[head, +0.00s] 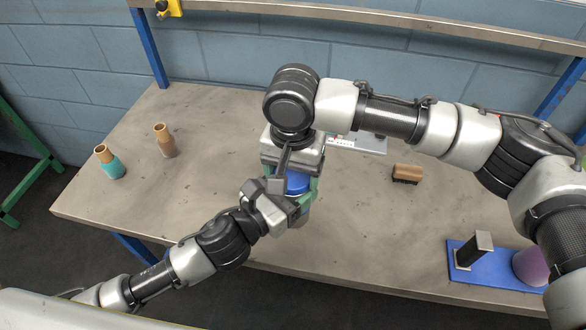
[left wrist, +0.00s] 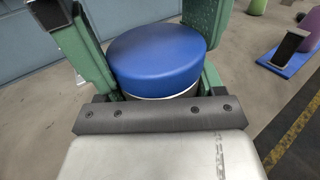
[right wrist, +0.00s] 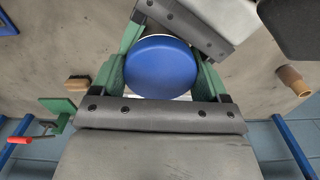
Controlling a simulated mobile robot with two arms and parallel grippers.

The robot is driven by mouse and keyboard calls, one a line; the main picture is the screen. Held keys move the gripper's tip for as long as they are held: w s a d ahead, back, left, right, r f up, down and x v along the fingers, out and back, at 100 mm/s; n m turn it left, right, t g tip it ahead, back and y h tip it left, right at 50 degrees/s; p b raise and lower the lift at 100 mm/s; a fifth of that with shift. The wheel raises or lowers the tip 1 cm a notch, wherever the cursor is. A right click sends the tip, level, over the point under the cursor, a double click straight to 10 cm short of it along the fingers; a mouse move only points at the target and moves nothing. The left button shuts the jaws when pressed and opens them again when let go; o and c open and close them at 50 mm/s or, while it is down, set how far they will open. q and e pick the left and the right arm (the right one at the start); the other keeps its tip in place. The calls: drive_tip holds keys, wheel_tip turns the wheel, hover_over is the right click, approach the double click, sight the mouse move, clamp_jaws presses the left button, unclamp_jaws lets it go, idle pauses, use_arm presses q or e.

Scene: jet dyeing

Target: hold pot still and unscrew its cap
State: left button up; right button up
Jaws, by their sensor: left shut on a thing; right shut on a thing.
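The pot's round blue cap (head: 297,183) shows between my grippers near the table's front edge in the head view. In the left wrist view the cap (left wrist: 156,58) sits level on the pot, whose pale body (left wrist: 166,93) shows only as a strip below it. My left gripper (head: 291,204) comes in from the side, low, and is shut on the pot. My right gripper (head: 291,178) reaches down from above, its green fingers on either side of the cap, shut on it. The right wrist view shows the cap (right wrist: 161,67) between those fingers. Most of the pot is hidden.
Two cones, one teal (head: 112,165) and one brown (head: 165,141), stand at the left. A brown-topped brush (head: 407,173) lies to the right. A blue base (head: 497,270) with a metal post and a purple cone (head: 530,266) is at the front right. The left-middle tabletop is clear.

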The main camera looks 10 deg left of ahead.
drive_tip(key=o, duration=1)
drive_tip(key=shift+r, duration=0.1)
wheel_tip(320, 180, up, 4)
drive_tip(key=shift+r, duration=0.15)
drive_tip(key=shift+c, duration=0.4)
wheel_tip(320, 180, up, 3)
drive_tip(key=m, duration=0.3)
drive_tip(key=shift+r, duration=0.1)
wheel_tip(320, 180, down, 8)
drive_tip(key=shift+r, duration=0.1)
drive_tip(key=shift+c, duration=0.4)
